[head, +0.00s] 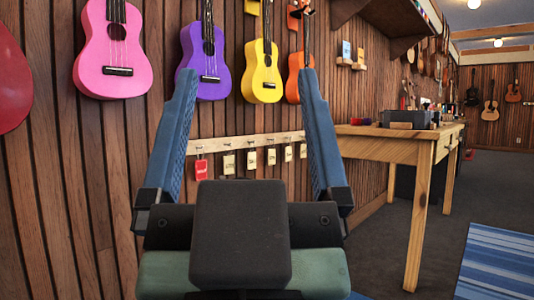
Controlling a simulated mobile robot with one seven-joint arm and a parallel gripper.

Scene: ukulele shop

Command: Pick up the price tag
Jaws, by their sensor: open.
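Several small tags hang from hooks on a pale wooden rail (240,143) on the slatted wall. The leftmost is a red tag (201,170). To its right hang cream tags with dark print, such as one cream tag (228,163) and another cream tag (271,157). I cannot tell which one is the price tag. My gripper (246,76) is open, with its two blue fingers spread wide and pointing toward the wall. Nothing is between the fingers near me. The tags show between the fingers, farther off; the lower parts of some are close to my gripper's body in the picture.
Pink (113,52), purple (204,62), yellow (262,72) and orange (297,76) ukuleles hang on the wall above the rail. A wooden workbench (385,133) with tools stands at the right. A blue striped rug (500,265) lies at the lower right. Grey floor is open beside the bench.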

